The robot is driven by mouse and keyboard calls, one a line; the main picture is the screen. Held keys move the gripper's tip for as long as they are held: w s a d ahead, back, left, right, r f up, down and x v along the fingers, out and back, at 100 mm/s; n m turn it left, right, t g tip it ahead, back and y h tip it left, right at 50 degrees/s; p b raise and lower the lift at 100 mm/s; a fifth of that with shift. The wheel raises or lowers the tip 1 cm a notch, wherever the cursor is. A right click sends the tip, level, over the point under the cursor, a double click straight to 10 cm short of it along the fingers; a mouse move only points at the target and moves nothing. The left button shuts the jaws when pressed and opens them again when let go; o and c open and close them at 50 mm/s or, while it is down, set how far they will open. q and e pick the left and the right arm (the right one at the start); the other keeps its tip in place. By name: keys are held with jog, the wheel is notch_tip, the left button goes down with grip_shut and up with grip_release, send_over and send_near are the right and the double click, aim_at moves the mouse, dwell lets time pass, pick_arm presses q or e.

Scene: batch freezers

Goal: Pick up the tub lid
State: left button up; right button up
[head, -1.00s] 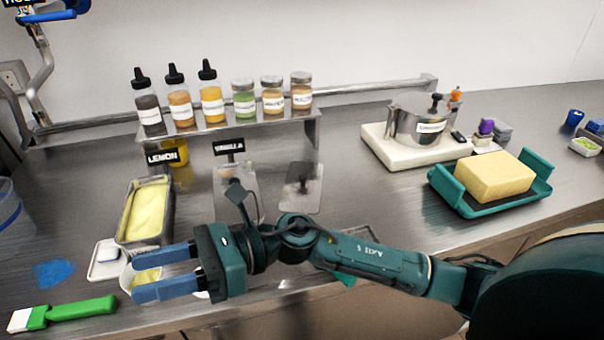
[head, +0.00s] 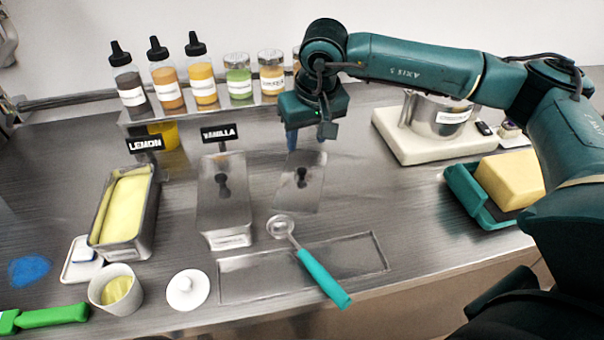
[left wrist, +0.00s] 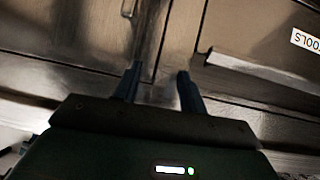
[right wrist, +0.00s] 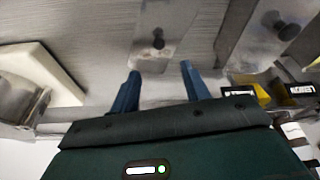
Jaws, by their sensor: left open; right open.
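The tub lid (head: 298,193), a flat metal plate with a black knob, lies on the counter right of the closed vanilla tub (head: 222,205). The open lemon tub (head: 150,215) with pale yellow contents stands further left. My right gripper (head: 306,142) is open and empty at the lid's far edge, its fingertips partly hidden in the head view. In the right wrist view the lid (right wrist: 178,20) and its knob lie just beyond the gap between the open fingers (right wrist: 158,78). My left gripper (left wrist: 158,82) is open and empty, facing cabinet fronts; it is outside the head view.
A rack with several bottles and jars (head: 205,88) stands behind the lid. A scoop with a teal handle (head: 320,275) lies in front of it. A white board with a metal pot (head: 440,115) and a teal tray with a yellow block (head: 512,178) are at right.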

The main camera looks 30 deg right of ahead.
send_over(302, 169)
jog(key=s, duration=0.2)
jog(key=x, duration=0.2)
jog(key=s+x, duration=0.1)
jog(key=x, duration=0.1)
jog(key=shift+w+a+f, duration=0.1)
jog(key=shift+a+f, duration=0.15)
jog(key=shift+f, duration=0.3)
jog(key=shift+p+x, duration=1)
jog(key=shift+x, duration=1.7)
jog(key=shift+d, duration=0.1)
jog(key=shift+c, duration=0.3)
grip_shut()
